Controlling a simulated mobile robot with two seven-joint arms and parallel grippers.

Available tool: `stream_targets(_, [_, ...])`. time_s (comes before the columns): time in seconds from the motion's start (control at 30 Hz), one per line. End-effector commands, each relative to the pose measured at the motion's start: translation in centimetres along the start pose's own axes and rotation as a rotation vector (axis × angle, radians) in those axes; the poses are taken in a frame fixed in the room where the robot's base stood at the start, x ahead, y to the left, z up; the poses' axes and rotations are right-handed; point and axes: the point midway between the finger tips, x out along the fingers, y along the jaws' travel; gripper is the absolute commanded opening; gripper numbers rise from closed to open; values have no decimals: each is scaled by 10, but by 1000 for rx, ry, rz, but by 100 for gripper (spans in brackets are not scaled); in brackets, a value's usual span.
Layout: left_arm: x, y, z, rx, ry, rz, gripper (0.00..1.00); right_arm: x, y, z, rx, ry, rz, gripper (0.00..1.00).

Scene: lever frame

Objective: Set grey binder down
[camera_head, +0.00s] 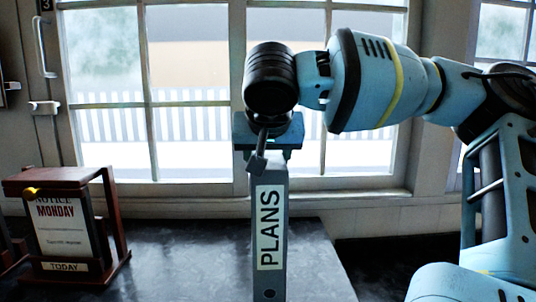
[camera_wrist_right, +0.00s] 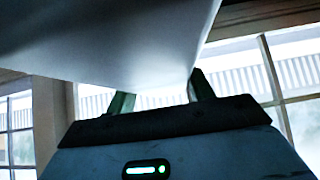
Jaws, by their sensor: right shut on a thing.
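The grey binder (camera_head: 268,276) stands upright in the head view, its spine toward me with a white label reading "PLANS". My right gripper (camera_head: 268,162) points down from above and is shut on the top of the binder. In the right wrist view the binder (camera_wrist_right: 120,45) fills the upper left, and the two fingers of the right gripper (camera_wrist_right: 160,95) reach to it. The binder's lower end is near the bottom edge of the head view, so I cannot tell whether it touches the dark surface (camera_head: 180,255). My left gripper is not in view.
A dark red wooden frame (camera_head: 115,225) with a "MONDAY" notice, a yellow knob and a "TODAY" plate stands on the surface at left. Part of another wooden piece shows at the far left edge. A window (camera_head: 190,130) lies behind. The surface between frame and binder is clear.

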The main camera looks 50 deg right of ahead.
Motion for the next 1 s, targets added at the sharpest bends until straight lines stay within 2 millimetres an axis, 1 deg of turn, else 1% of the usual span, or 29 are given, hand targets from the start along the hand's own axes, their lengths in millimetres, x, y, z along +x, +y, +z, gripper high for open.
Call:
stream_targets(0.37, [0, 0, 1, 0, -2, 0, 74, 1, 0, 1, 2, 4, -2, 0])
stream_targets(0.4, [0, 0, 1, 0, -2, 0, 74, 2, 0, 2, 1, 1, -1, 58])
stream_targets(0.53, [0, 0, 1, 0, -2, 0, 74, 2, 0, 2, 1, 1, -1, 74])
stream_targets(0.87, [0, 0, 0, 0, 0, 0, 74, 0, 0, 0, 1, 2, -1, 74])
stream_targets(0.97, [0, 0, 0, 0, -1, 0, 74, -8, 0, -1, 1, 3, -1, 74])
stream_targets(1.0, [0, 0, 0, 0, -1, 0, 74, -14, -1, -1, 1, 5, -2, 74])
